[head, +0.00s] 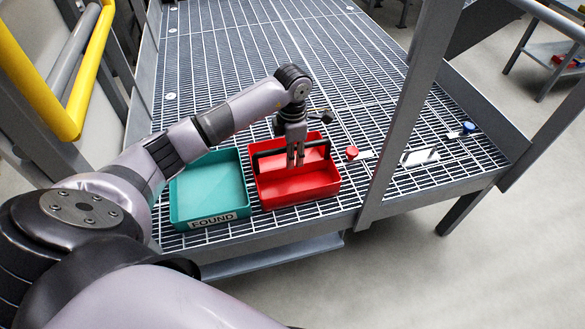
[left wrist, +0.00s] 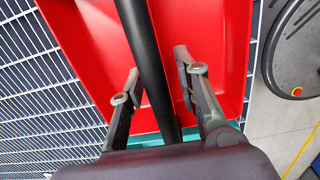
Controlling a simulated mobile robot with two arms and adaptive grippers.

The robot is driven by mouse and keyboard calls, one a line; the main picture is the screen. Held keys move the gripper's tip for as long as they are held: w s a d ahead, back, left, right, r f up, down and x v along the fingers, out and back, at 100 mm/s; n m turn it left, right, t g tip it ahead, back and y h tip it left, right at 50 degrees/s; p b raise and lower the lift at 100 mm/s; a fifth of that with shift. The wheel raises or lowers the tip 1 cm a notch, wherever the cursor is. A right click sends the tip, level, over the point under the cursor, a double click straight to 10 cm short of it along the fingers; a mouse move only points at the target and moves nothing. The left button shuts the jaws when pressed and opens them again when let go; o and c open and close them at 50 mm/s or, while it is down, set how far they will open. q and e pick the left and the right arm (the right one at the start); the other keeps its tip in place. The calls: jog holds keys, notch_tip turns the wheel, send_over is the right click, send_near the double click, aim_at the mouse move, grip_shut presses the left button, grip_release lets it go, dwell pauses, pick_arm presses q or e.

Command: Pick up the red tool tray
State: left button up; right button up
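The red tool tray (head: 310,190) sits on the grated deck in the head view, with a black bar handle (head: 268,153) running across it. My left gripper (head: 296,160) points down over the tray at the handle. In the left wrist view the red tray (left wrist: 205,30) fills the middle, and the black handle (left wrist: 148,65) passes between the two fingers of my left gripper (left wrist: 157,80). The fingers are apart, one on each side of the handle, with a gap showing. The gripper hides part of the handle in the head view. My right gripper is not in view.
A teal tray (head: 213,183) labelled FOUND stands close on the left of the red tray. A red-topped item (head: 352,152), a white flat piece (head: 420,157) and a blue-topped item (head: 468,128) lie to the right. A grey post (head: 408,115) rises at the deck's front edge.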

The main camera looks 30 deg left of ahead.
aim_at(278, 187)
pick_arm(q)
notch_tip(278, 187, down, 5)
jog(key=shift+r+b, duration=0.2)
jog(key=shift+b, duration=0.2)
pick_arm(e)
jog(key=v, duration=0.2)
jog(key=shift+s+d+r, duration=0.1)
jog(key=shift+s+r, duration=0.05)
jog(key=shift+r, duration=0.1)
pick_arm(q)
jog(key=shift+a, duration=0.1)
grip_shut()
jog(key=shift+r, duration=0.1)
